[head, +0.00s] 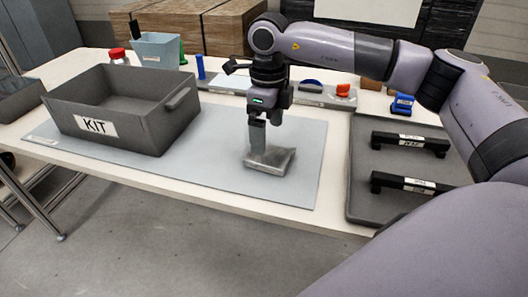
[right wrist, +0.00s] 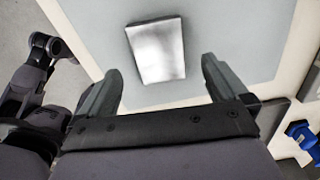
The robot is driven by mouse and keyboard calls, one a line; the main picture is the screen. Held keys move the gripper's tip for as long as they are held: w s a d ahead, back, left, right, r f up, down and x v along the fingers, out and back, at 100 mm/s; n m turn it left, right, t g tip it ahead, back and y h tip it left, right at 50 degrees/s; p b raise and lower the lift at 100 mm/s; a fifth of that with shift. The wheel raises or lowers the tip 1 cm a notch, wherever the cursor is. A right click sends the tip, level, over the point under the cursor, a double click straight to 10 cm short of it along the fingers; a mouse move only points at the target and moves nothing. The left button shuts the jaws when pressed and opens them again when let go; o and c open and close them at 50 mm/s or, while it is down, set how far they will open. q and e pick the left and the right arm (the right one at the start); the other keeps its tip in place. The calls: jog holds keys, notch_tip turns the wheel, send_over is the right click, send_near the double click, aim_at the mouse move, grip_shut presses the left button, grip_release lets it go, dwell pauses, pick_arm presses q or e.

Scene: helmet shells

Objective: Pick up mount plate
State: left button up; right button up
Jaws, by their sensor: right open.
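The mount plate appears to be a flat silver-grey piece (head: 272,160) on the light grey-blue mat, right of the KIT bin; no label on it is readable. In the right wrist view it is a pale, shiny rectangle (right wrist: 157,50) ahead of the fingertips. My right gripper (head: 256,148) points down just over it, hiding part of its left side in the head view. In the right wrist view the two fingers of my right gripper (right wrist: 161,70) are wide apart with nothing between them. Whether a finger touches the piece I cannot tell. My left gripper cannot be made out.
The grey KIT bin (head: 137,136) stands left on the mat (head: 215,170). A dark tray (head: 375,150) with two black handles (head: 410,142) lies right. Blue and red items, a light-blue bin (head: 157,50) and cardboard boxes (head: 205,28) stand behind. The mat's front part is clear.

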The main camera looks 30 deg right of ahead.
aim_at(269, 154)
jog(key=f, duration=0.5)
jog(key=shift+s+d, duration=0.1)
jog(key=shift+s, duration=0.25)
jog(key=shift+w+f, duration=0.1)
jog(key=shift+f, duration=0.35)
jog(key=shift+r, duration=0.1)
jog(key=c, duration=1.4)
